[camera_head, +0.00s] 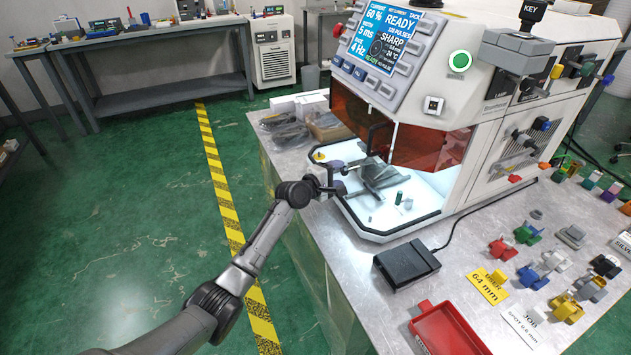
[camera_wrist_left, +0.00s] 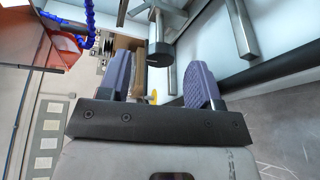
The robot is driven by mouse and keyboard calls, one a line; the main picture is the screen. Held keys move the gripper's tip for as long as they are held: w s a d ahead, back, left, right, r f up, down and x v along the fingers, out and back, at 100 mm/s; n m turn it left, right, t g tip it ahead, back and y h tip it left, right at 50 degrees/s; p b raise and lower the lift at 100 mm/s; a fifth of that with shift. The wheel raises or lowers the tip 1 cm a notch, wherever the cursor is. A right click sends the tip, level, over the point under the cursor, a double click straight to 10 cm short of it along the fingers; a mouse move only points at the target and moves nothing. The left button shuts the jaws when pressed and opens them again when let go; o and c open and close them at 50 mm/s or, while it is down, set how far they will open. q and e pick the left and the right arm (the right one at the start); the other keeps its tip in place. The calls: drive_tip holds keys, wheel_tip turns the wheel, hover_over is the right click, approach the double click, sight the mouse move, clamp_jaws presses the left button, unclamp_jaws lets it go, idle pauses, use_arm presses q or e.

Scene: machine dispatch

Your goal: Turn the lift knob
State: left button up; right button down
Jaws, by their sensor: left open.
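My left gripper (camera_head: 338,177) is at the open front of the white laser machine (camera_head: 470,135), by the left edge of its lit work bay. In the left wrist view its two purple-padded fingers (camera_wrist_left: 160,82) are apart with nothing held between them. A dark round knob (camera_wrist_left: 159,52) on a metal shaft, which looks like the lift knob, is just beyond the fingertips and roughly between them. I cannot tell whether either finger touches it. In the head view the gripper hides this knob. My right gripper is not in view.
A grey metal fixture (camera_head: 380,173) and a small green cylinder (camera_head: 399,198) are in the bay, under the orange shield (camera_head: 432,147). A black pedal-like box (camera_head: 406,263) and a red tray (camera_head: 448,331) are on the bench nearby. Bagged parts lie left of the machine.

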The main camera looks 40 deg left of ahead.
use_arm(q)
drive_tip(key=s+r+p, duration=0.1)
drive_tip(key=s+p, duration=0.2)
drive_tip(key=s, duration=0.8)
drive_tip(key=shift+a+r, duration=0.25)
drive_tip(key=shift+a, duration=0.1)
